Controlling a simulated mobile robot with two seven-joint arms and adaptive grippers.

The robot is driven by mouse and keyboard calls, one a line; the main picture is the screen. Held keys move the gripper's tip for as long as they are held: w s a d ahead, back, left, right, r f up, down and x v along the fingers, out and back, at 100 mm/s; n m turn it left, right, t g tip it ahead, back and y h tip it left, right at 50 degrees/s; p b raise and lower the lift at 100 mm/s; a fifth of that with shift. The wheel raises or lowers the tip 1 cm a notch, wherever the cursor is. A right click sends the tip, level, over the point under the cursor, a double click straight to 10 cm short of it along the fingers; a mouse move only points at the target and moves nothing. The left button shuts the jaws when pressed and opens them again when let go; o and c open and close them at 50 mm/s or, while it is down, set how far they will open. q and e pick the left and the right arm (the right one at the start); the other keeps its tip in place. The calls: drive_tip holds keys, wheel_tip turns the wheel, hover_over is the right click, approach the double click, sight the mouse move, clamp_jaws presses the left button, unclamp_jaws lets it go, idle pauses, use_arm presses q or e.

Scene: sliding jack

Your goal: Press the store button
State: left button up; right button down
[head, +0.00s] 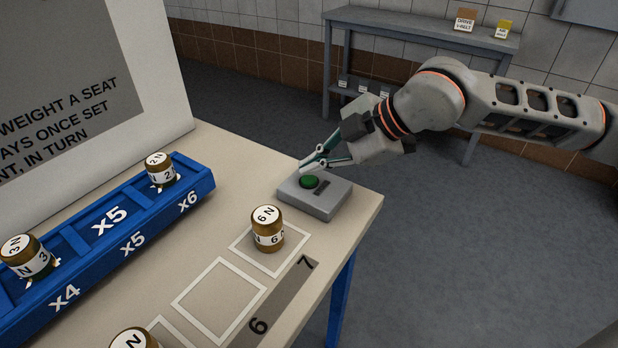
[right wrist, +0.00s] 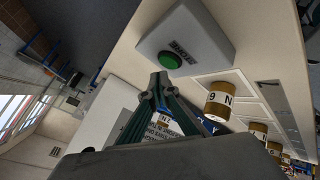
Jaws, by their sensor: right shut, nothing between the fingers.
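The green store button (head: 309,181) sits on top of a grey box (head: 322,203) near the table's far right corner. In the right wrist view the green button (right wrist: 170,60) shows on the grey box (right wrist: 196,42), with a dark label beside it. My right gripper (head: 308,168) is shut and empty, its fingertips close above the button in the head view. In the right wrist view the fingertips (right wrist: 158,82) appear just below the button. I cannot tell whether they touch it. My left gripper is not in view.
A brass 6 N weight (head: 267,230) stands in a marked square near the box. A blue rack (head: 185,205) holds weights in its x6 and x4 seats; its x5 seat is empty. A large sign board (head: 165,75) stands behind. A grey bench (head: 400,25) is at the back.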

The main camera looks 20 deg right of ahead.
sight(312, 180)
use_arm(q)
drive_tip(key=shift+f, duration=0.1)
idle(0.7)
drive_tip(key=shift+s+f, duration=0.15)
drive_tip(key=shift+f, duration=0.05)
use_arm(e)
drive_tip(key=shift+f, duration=0.45)
use_arm(q)
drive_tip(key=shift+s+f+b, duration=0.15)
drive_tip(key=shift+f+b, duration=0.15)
drive_tip(key=shift+b, duration=0.05)
use_arm(e)
drive_tip(key=shift+f, duration=0.45)
drive_tip(key=shift+r, duration=0.1)
idle(0.3)
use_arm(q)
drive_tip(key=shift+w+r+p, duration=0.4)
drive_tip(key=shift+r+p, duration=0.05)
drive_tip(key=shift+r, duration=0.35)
use_arm(e)
drive_tip(key=shift+r, duration=0.8)
drive_tip(key=shift+r+p, duration=1.35)
drive_tip(key=shift+r, duration=1.2)
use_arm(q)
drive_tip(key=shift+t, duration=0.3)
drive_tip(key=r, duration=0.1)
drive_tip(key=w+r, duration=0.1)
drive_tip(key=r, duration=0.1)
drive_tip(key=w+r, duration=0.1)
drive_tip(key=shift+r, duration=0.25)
